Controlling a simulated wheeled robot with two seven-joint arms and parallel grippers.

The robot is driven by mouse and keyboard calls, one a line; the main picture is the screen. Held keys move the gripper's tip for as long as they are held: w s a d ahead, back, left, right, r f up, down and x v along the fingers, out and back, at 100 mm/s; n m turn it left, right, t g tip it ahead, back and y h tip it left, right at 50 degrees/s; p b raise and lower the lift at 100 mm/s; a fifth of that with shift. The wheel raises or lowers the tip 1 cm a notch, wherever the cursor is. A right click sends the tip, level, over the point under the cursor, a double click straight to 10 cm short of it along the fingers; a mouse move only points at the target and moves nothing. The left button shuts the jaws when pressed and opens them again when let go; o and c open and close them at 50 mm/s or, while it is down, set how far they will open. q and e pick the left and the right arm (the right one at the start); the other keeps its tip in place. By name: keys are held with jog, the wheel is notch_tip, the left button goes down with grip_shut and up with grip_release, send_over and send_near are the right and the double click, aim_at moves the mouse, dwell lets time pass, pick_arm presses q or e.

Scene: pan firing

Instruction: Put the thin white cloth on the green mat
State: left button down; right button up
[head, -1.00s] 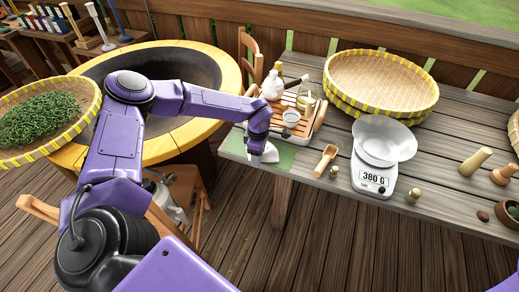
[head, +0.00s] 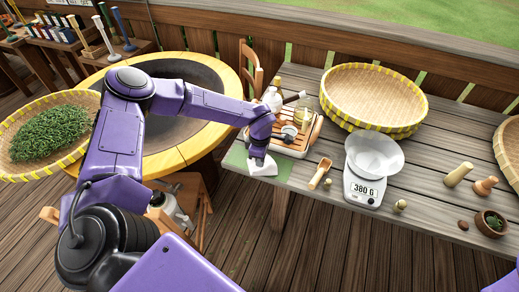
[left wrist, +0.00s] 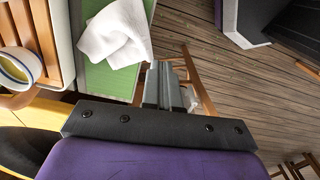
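The thin white cloth (head: 262,167) is bunched up under my left gripper (head: 257,154) at the table's left end, over the green mat (head: 283,174). In the left wrist view the crumpled cloth (left wrist: 112,32) lies across the green mat (left wrist: 105,82), and one corner reaches the fingertips. My left gripper (left wrist: 163,72) has its fingers close together at that corner and looks shut on it; the exact pinch is hidden. My right gripper is not in view.
A wooden tea tray (head: 305,135) with bottles and cups stands right behind the mat. A wooden scoop (head: 320,173), a scale (head: 364,182) and woven baskets (head: 375,92) are to the right. A large round wok stove (head: 190,153) is at left.

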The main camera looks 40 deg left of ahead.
pick_arm(q)
send_near(266, 172)
jog(key=shift+w+f, duration=0.1)
jog(key=shift+f, duration=0.85)
notch_tip(266, 172, down, 4)
jog(key=b, duration=0.4)
jog(key=shift+f, duration=0.1)
jog(key=shift+r, duration=0.2)
